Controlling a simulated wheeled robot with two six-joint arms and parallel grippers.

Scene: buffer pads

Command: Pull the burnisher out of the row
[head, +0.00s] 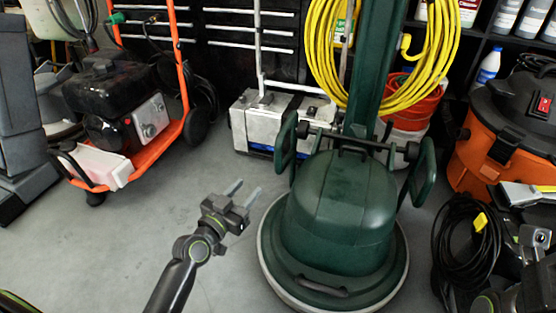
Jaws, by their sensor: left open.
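The burnisher (338,205) is the dark green floor machine in the middle of the head view. It has a domed housing on a round base with a pale rim, a tall green column, and a loop handle on each side. A yellow cable hangs coiled on its column. My left gripper (247,187) is open and empty, left of the burnisher's housing, with its fingers pointing up and away. A gap shows between the fingers and the burnisher in the picture; their depth is hard to judge.
An orange-framed machine (135,170) stands at the left. A white-grey machine (262,118) stands behind the burnisher. Bare floor (90,255) lies at the front left.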

